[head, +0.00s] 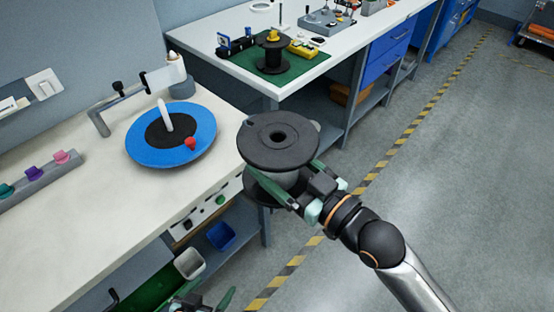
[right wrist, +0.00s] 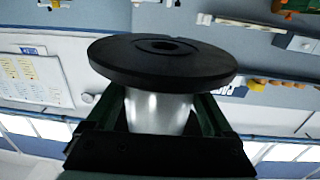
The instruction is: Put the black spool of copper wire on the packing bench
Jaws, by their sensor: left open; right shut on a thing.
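A black-flanged spool (head: 278,138) is held upright in my right gripper (head: 292,182), off the near bench's right end in the head view. The right gripper's green fingers are shut around its core between the flanges. In the right wrist view the spool (right wrist: 160,62) has a silvery white core; no copper colour shows. My left gripper (head: 204,300) is open and empty at the bottom edge, only partly in view. A second dark spool (head: 272,58) stands on a green mat (head: 305,72) on the far bench. The frames do not show which bench is the packing bench.
The near bench (head: 60,228) carries a blue disc (head: 200,140) with a white spindle, a grey bracket, and a rack of coloured knobs (head: 40,182). The far bench (head: 278,90) also holds a yellow block (head: 302,48) and blue tools. Open floor lies to the right.

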